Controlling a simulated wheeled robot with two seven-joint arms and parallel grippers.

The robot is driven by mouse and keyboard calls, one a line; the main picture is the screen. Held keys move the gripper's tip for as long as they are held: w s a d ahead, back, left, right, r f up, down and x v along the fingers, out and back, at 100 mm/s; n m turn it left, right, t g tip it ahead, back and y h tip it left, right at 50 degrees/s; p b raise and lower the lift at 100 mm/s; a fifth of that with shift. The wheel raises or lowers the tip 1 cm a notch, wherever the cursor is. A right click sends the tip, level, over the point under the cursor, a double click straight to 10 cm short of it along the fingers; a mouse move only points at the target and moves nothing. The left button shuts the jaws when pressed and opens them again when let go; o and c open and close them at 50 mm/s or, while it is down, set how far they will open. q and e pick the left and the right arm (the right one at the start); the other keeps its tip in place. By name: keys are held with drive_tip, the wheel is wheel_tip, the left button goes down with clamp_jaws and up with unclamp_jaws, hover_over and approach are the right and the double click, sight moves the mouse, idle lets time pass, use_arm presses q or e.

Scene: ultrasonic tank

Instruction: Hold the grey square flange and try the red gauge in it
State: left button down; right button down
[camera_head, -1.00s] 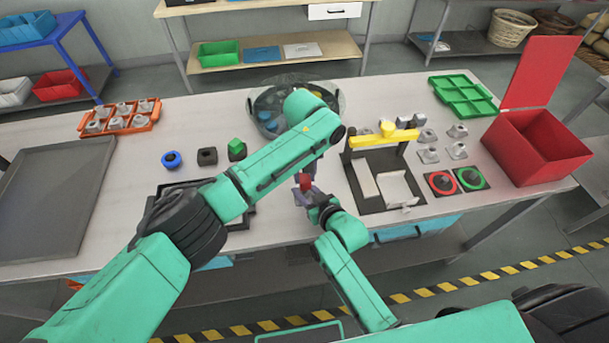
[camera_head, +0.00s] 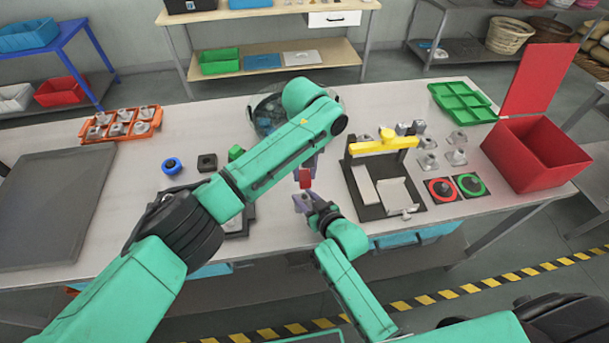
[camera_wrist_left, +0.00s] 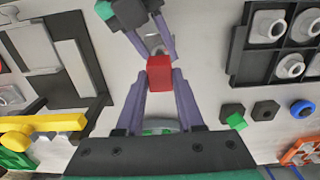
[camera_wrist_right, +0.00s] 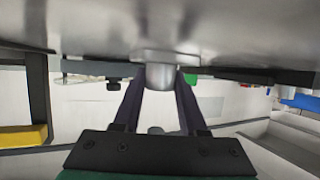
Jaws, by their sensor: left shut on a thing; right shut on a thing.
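My left gripper (camera_head: 305,170) is shut on the red gauge (camera_head: 305,180), near the middle of the table's front. The gauge shows as a red block between the purple fingers in the left wrist view (camera_wrist_left: 159,72). My right gripper (camera_head: 314,207) is shut on the grey flange (camera_head: 301,201), just in front of and below the gauge. In the head view a small gap shows between gauge and flange. The flange's round grey part shows between the right fingers in the right wrist view (camera_wrist_right: 160,70). The gauge's lower end and the flange's hole cannot be made out.
A fixture with a yellow bar (camera_head: 383,145) stands to the right, beside red (camera_head: 441,190) and green (camera_head: 470,185) ringed pads and several loose flanges. A red bin (camera_head: 535,155) is far right. An orange tray of parts (camera_head: 120,124) and a grey tray (camera_head: 55,205) lie left.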

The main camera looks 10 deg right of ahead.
drive_tip(key=shift+c, duration=1.9)
unclamp_jaws()
use_arm(q)
drive_tip(key=shift+s+f+b, duration=0.1)
drive_tip(key=shift+f+b, duration=0.55)
use_arm(e)
drive_tip(key=v, duration=1.1)
drive_tip(key=shift+s+d, duration=0.1)
drive_tip(key=shift+s, duration=0.25)
drive_tip(key=shift+s+d+r, duration=0.1)
drive_tip(key=shift+s+r, duration=0.05)
drive_tip(key=shift+r, duration=0.05)
